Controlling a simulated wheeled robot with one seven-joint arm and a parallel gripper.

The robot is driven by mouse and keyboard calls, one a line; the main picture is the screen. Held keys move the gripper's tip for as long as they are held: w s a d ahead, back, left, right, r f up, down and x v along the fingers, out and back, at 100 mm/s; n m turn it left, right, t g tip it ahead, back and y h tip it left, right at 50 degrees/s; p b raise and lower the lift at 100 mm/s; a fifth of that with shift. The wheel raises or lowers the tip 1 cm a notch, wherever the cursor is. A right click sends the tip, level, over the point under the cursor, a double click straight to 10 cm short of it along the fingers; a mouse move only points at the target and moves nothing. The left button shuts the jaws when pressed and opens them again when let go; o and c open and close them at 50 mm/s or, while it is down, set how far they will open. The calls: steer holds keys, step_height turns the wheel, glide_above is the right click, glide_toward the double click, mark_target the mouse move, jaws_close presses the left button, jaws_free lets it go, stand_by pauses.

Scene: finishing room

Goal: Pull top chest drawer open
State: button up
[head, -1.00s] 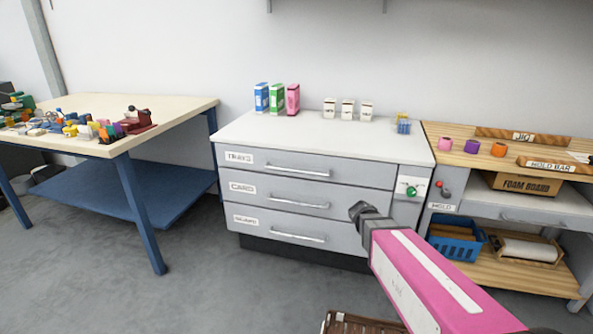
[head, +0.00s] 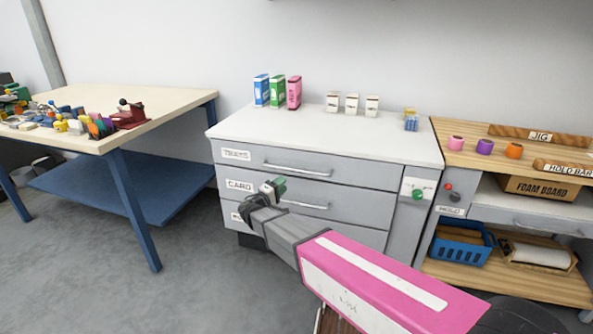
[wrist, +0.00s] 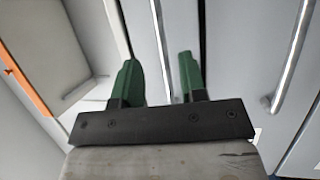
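The grey chest has a white top (head: 330,135) and three shut drawers. The top drawer (head: 335,170) has a label at its left and a silver bar handle (head: 297,169). The middle drawer handle (head: 305,204) shows below. My gripper (head: 272,188) is in front of the chest, and in the head view it overlaps the middle drawer. In the wrist view my gripper (wrist: 160,80) is open, with green fingers apart. What looks like the top handle (wrist: 157,35) lines up between them; I cannot tell how far ahead. Another handle (wrist: 295,60) is at the right. My arm partly hides the lower drawers.
A workbench (head: 150,98) with tools stands left. A wooden bench (head: 465,160) with foam board and a blue basket (head: 460,246) stands right. Boxes (head: 277,92) and white containers (head: 352,103) are on the chest. Floor at front left is clear.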

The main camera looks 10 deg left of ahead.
mark_target(297, 170)
steer(key=x, duration=1)
steer(key=shift+w+r, duration=0.2)
steer(key=shift+w, duration=0.1)
jaws_close()
